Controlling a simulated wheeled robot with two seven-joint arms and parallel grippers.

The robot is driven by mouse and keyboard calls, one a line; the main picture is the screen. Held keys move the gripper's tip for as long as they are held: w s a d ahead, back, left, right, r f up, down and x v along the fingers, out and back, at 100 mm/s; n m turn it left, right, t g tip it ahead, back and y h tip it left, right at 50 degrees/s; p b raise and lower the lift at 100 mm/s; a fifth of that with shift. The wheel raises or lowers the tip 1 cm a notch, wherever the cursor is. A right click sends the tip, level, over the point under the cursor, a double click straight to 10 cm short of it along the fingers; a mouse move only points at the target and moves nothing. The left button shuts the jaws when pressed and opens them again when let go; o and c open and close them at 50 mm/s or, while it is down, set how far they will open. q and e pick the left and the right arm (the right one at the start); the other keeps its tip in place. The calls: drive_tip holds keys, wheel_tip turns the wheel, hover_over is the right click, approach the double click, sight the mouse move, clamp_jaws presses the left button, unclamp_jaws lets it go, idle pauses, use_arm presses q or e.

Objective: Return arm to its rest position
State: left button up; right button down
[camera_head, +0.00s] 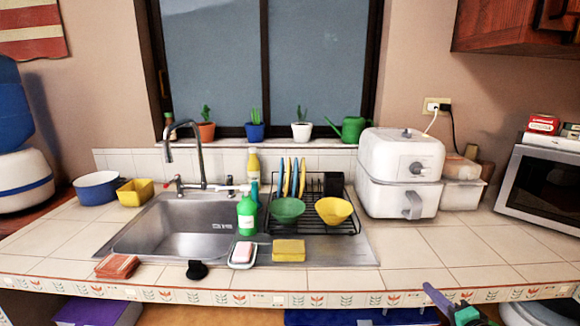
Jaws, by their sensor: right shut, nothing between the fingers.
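My right gripper (432,291) shows at the bottom right, in front of the counter's tiled front edge. Its fingers are shut with nothing between them, and it touches no object that I can make out. The rest of that arm is cut off by the lower picture edge. My left gripper is not in view.
The tiled counter (440,250) has clear room right of the sink (185,225). A dish rack (345,222) holds bowls and plates. A white air fryer (400,175) and a microwave (545,185) stand to the right. A yellow sponge (289,250) lies near the front.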

drive_tip(key=s+a+f+n+g, duration=0.4)
drive_tip(key=s+f+n, duration=0.1)
drive_tip(key=s, duration=0.3)
drive_tip(key=s+a+f+n+g+h, duration=0.1)
drive_tip(key=s+a+f+n+g, duration=0.3)
drive_tip(key=s, duration=0.3)
drive_tip(key=s+a+f+n+g, duration=0.3)
drive_tip(key=s+f+n+g, duration=0.15)
drive_tip(key=s+n, duration=0.3)
drive_tip(key=s+f, duration=0.3)
drive_tip(key=f, duration=2.1)
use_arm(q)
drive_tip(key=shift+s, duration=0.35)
use_arm(e)
drive_tip(key=s+d+f+g, duration=0.1)
drive_tip(key=s+f, duration=0.6)
drive_tip(key=s, duration=0.1)
drive_tip(key=s+d+f+g, duration=0.1)
drive_tip(key=s+d+f, duration=0.1)
drive_tip(key=s+f, duration=0.5)
drive_tip(key=shift+s+d+f, duration=0.2)
drive_tip(key=shift+s+d, duration=0.1)
drive_tip(key=shift+s, duration=0.5)
drive_tip(key=shift+m, duration=0.25)
